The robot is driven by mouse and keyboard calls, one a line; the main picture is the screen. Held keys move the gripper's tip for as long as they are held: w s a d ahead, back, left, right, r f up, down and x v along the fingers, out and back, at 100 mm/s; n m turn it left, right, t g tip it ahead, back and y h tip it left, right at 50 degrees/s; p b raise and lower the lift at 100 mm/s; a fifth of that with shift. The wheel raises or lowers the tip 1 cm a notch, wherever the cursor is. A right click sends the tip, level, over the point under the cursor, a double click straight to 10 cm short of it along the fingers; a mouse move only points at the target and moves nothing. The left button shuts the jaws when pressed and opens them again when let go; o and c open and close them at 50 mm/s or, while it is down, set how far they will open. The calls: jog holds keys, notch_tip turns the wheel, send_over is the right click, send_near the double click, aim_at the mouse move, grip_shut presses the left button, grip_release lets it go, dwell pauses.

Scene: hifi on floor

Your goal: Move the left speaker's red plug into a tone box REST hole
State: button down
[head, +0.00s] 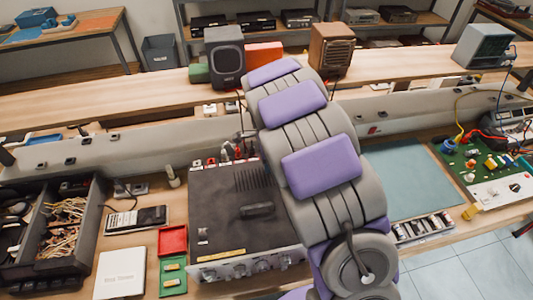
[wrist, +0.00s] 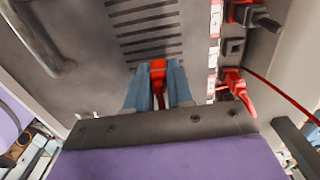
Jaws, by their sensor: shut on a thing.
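In the wrist view my gripper (wrist: 158,88) has its two blue-grey fingers closed on a red plug (wrist: 158,70). The plug is over the dark, slotted top of the amplifier (wrist: 140,25); I cannot tell whether they touch. The amplifier also shows in the head view (head: 215,205), where my arm hides the gripper. A grey speaker (head: 225,58) stands on the back shelf at left, with a wooden speaker (head: 330,48) to its right. I cannot surely tell which thing is the tone box, and no REST hole can be made out.
Red connectors (wrist: 233,85) and a black plug (wrist: 262,20) line the amplifier's edge, with a red cable (wrist: 285,105) running right. A red tray (head: 172,240) and a green circuit board (head: 485,170) flank the amplifier. The blue mat (head: 408,180) is mostly clear.

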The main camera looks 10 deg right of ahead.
jog(key=shift+s+a+r, duration=0.1)
jog(key=shift+s+a, duration=0.05)
jog(key=shift+s, duration=0.95)
jog(key=shift+s+a+r, duration=0.1)
jog(key=shift+s+a, duration=0.05)
jog(key=shift+s, duration=0.9)
jog(key=shift+s+r+p, duration=0.1)
jog(key=shift+r+p, duration=0.05)
jog(key=shift+p, duration=0.2)
notch_tip(320, 180, up, 7)
jog(key=p, duration=0.3)
jog(key=shift+w+d+f+n+b, duration=0.35)
jog(key=shift+w+f+n+b, duration=0.25)
jog(key=shift+n, duration=2.35)
jog(key=shift+w+d+f+n+b, duration=0.4)
jog(key=shift+w+f+n, duration=0.4)
jog(key=shift+n, duration=2.1)
jog(key=shift+w+d+f+n+b, duration=0.3)
jog(key=shift+w+f+n+b, duration=0.4)
jog(key=shift+n, duration=2.25)
jog(key=shift+s+f, duration=0.15)
jog(key=shift+f, duration=0.05)
jog(key=shift+d, duration=0.15)
